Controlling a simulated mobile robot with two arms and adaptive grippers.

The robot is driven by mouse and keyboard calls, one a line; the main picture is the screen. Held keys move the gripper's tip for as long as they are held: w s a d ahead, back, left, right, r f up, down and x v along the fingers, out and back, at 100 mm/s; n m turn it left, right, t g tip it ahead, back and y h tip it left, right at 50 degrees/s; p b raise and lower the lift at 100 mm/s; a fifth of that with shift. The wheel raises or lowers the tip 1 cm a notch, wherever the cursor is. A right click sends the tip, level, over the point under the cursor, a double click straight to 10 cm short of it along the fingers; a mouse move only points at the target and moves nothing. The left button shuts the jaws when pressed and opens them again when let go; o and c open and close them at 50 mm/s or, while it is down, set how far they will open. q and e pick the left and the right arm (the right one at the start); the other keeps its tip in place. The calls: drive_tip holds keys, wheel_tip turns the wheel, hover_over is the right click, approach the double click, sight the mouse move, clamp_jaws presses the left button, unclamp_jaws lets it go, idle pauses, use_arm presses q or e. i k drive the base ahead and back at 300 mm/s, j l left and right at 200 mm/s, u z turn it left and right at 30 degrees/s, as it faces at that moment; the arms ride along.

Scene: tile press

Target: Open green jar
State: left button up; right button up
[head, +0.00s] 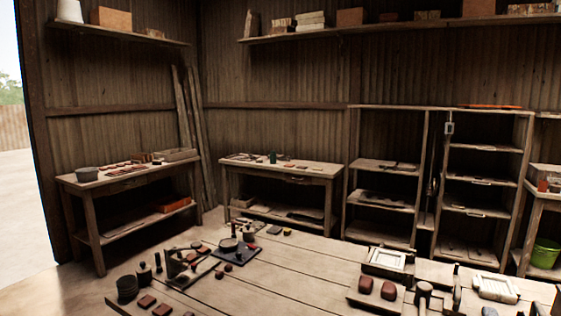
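No clear green jar can be picked out. A small dark greenish upright object (273,157) stands on the back middle table, too small to tell if it is a jar or has a lid. A bright green bucket-like container (545,252) sits on the low shelf at the far right. Neither of my grippers is in the head view.
A large wooden worktable (300,262) fills the foreground, with dark red blocks, small tools and white-framed pieces on it. A left side table (95,184), a back table (312,170) and open shelves (352,150) line the walls. Bare floor shows at lower left.

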sight(272, 157)
drive_tip(key=i+j+u, duration=0.65)
drive_tip(key=u, duration=0.3)
drive_tip(key=i+j+u, duration=0.4)
drive_tip(key=i+u, duration=0.4)
drive_tip(key=i, duration=0.15)
drive_tip(key=i+u, duration=0.45)
drive_tip(key=i+z, duration=0.2)
drive_tip(key=i, duration=0.4)
drive_tip(key=i+j+z, duration=0.2)
drive_tip(key=i, duration=0.4)
drive_tip(key=i+j+z, duration=0.2)
drive_tip(key=i, duration=0.4)
drive_tip(key=i+l+z, duration=0.2)
drive_tip(key=z, duration=0.25)
drive_tip(key=i+z, duration=0.35)
drive_tip(key=z, duration=0.15)
drive_tip(key=i+z, duration=0.3)
drive_tip(key=z, duration=0.15)
drive_tip(key=i+z, duration=0.25)
drive_tip(key=z, duration=0.25)
drive_tip(key=i+z, duration=0.25)
drive_tip(key=i, duration=1.45)
drive_tip(key=i+j+u, duration=0.2)
drive_tip(key=i, duration=1.5)
drive_tip(key=l, duration=0.1)
